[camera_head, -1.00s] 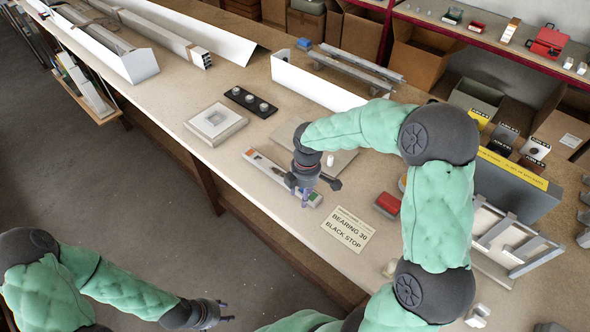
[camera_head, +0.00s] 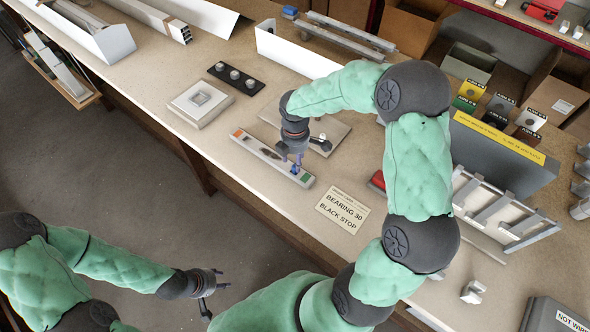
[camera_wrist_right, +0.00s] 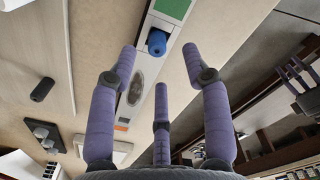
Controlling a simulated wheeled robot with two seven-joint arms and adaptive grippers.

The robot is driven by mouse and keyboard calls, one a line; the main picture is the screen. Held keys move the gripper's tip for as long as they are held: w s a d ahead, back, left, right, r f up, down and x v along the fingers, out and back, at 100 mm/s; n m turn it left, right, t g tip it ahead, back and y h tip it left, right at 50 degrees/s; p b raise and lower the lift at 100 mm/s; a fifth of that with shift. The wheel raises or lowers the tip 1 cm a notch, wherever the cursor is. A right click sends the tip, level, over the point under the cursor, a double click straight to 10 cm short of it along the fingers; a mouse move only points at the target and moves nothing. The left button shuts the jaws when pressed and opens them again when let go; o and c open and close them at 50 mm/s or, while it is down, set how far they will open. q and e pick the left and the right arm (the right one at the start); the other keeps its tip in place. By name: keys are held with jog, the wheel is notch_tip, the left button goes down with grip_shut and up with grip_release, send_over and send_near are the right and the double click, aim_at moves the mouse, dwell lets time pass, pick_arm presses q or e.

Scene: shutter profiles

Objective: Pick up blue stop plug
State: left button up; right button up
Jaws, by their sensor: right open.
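The blue stop plug (camera_wrist_right: 157,40) stands in a narrow light-grey tray (camera_wrist_right: 158,66), near the tray's green-marked end. In the head view the tray (camera_head: 258,149) lies along the bench's front edge, and the plug (camera_head: 295,170) is partly hidden by fingers. My right gripper (camera_head: 291,163) points down just above that end of the tray. In the right wrist view its three fingers (camera_wrist_right: 164,72) are spread and empty, and the plug shows beyond the gap between them. My left gripper (camera_head: 216,287) hangs empty over the floor in front of the bench, fingers apart.
A label card (camera_head: 343,206) reading "BEARING 30 BLACK STOP" lies right of the tray. A black plate with several round pieces (camera_head: 236,78) and a pale square fixture (camera_head: 200,102) lie behind left. A grey bin (camera_head: 500,146) and a slatted rack (camera_head: 502,207) stand to the right.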

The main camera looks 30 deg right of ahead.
jog(key=f, duration=0.4)
jog(key=shift+w+d+f+b, duration=0.1)
jog(key=shift+w+f+b, duration=0.1)
jog(key=shift+b, duration=0.2)
jog(key=c, duration=0.9)
jog(key=shift+r, duration=0.15)
jog(key=shift+c, duration=0.2)
